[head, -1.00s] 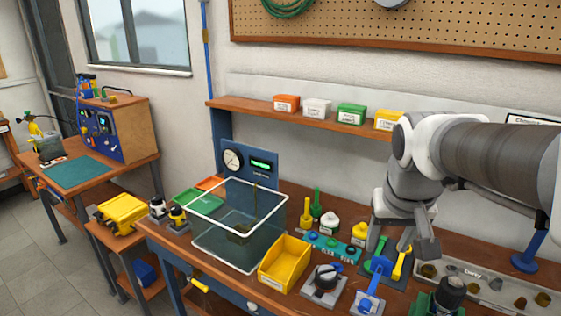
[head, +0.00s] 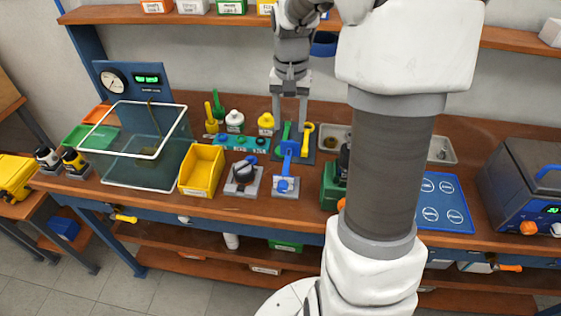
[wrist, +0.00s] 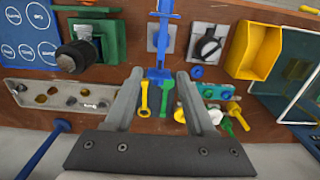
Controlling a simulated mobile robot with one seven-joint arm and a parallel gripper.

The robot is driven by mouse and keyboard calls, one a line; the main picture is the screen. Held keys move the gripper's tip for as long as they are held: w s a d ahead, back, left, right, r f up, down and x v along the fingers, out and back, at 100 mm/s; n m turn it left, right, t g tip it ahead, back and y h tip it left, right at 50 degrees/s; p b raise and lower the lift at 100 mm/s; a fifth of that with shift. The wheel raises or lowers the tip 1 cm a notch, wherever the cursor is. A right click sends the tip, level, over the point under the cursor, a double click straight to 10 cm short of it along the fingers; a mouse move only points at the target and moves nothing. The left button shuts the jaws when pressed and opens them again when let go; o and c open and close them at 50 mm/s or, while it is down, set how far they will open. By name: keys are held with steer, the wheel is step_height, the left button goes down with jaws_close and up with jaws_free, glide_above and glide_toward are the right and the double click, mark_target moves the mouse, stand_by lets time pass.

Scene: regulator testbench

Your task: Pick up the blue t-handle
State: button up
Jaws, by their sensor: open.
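The blue t-handle (head: 290,147) is on a dark mat (head: 306,158) on the workbench, between a green handle (head: 286,131) and a yellow handle (head: 306,138). In the wrist view the blue t-handle (wrist: 158,74) lies in line between the fingertips, apart from them. My gripper (head: 289,121) is open and empty, pointing down above and behind the handle. In the wrist view its two fingers (wrist: 160,80) stand wide apart. A grey block with a blue fitting (head: 285,186) is just in front; in the head view the two blue parts nearly run together.
A yellow bin (head: 202,170), a grey block with a black knob (head: 243,178) and a clear tank (head: 145,150) stand to the left. A green device (head: 333,186) and a grey tray (wrist: 60,94) are close by. A shelf (head: 200,17) runs above the bench.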

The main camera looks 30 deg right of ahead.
mark_target(287, 160)
step_height(287, 160, down, 14)
steer(key=shift+w+a+f, duration=0.1)
steer(key=shift+f, duration=0.15)
stand_by(0.3)
jaws_close()
stand_by(1.4)
